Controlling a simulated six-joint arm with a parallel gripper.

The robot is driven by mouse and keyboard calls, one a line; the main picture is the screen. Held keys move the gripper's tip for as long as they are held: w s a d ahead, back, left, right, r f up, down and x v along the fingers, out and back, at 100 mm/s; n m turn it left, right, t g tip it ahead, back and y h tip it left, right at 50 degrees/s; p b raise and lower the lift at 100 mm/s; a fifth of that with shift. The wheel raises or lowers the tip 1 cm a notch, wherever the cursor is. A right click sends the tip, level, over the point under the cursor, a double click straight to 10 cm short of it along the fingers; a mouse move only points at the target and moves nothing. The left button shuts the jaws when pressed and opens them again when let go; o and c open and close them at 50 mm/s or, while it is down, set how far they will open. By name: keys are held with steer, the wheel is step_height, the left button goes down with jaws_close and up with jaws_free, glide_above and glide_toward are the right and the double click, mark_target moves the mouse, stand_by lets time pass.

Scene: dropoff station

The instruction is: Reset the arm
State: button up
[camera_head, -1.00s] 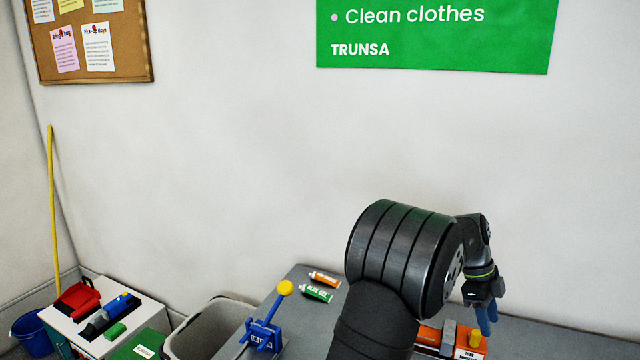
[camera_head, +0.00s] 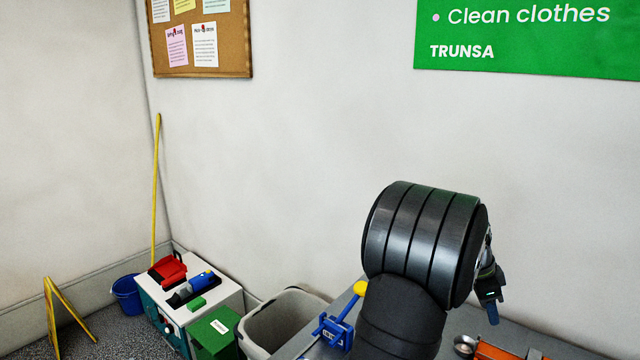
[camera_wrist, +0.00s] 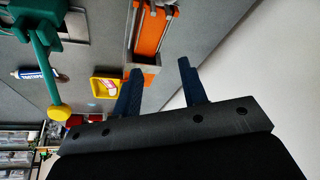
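My gripper shows in the wrist view (camera_wrist: 160,88) with its two blue fingers spread apart and nothing between them. In the head view my gripper (camera_head: 491,315) hangs at the right above the grey table, partly hidden behind my dark arm. An orange device (camera_head: 497,351) lies on the table below it. The orange device also shows in the wrist view (camera_wrist: 152,30), beyond the fingertips and apart from them.
In the wrist view a green tool with a yellow knob (camera_wrist: 58,113) and a yellow tray (camera_wrist: 104,87) are near the gripper. In the head view a blue clamp-like tool (camera_head: 335,332) stands by a grey bin (camera_head: 255,330). A white cabinet (camera_head: 222,284) is further left.

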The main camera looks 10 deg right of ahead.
steer(key=w+a+n+t, duration=0.2)
steer(key=w+a+n, duration=0.4)
steer(key=a, duration=0.3)
steer(key=shift+w, duration=0.65)
steer(key=shift+f, duration=0.1)
steer(key=s+d+m+g+y, duration=0.1)
steer(key=s+d+m+g, duration=0.2)
steer(key=s+d+m, duration=0.8)
steer(key=shift+s+d+r+g, duration=0.25)
steer(key=shift+s+d+g, duration=0.15)
steer(key=shift+s+d, duration=1.8)
steer(key=shift+w+d, duration=0.15)
steer(key=shift+w, duration=0.1)
